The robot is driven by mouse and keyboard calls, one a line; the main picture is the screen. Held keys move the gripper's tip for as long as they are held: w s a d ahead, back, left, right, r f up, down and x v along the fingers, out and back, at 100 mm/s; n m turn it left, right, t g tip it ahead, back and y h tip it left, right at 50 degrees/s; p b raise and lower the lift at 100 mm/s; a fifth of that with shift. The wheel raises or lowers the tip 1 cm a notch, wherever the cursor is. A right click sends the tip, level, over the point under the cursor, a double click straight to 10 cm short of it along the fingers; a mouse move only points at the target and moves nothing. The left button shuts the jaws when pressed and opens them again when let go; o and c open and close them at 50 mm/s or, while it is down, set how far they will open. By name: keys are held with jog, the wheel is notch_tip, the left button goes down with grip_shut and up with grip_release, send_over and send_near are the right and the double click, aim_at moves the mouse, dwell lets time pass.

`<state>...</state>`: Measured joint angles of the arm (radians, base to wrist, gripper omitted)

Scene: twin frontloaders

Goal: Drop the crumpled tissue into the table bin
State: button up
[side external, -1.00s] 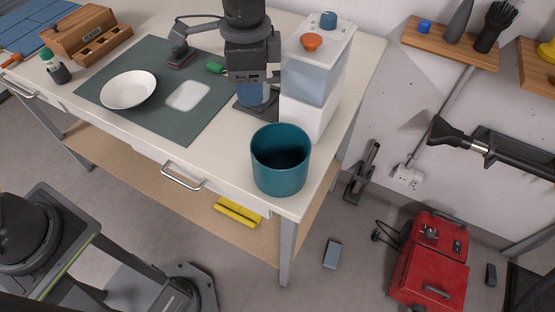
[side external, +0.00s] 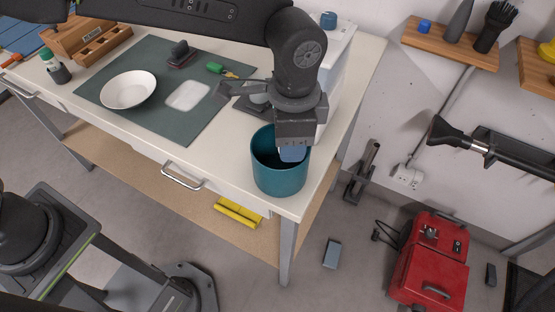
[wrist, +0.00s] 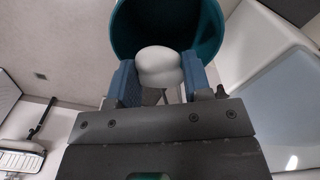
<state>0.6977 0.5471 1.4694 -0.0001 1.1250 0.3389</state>
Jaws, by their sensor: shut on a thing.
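The teal table bin (side external: 277,180) stands at the front right corner of the table. My gripper (side external: 293,153) is over the bin's mouth, pointing down, with its blue fingertips at about rim height. In the wrist view my gripper (wrist: 159,80) is shut on a rounded white thing, the crumpled tissue (wrist: 158,62), between the two blue fingers. The bin's dark inside (wrist: 205,25) shows behind the tissue there. In the side view the tissue is hidden by the fingers.
A clear-topped white dispenser (side external: 338,62) stands close behind my gripper. A white bowl (side external: 128,90) and a white flat cloth or pad (side external: 187,96) lie on the dark green mat (side external: 150,52) at left. The table front at left of the bin is clear.

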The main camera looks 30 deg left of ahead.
jog(key=shift+f, duration=0.25)
jog(key=o, duration=0.9)
jog(key=shift+o, duration=0.2)
notch_tip(320, 180, up, 14)
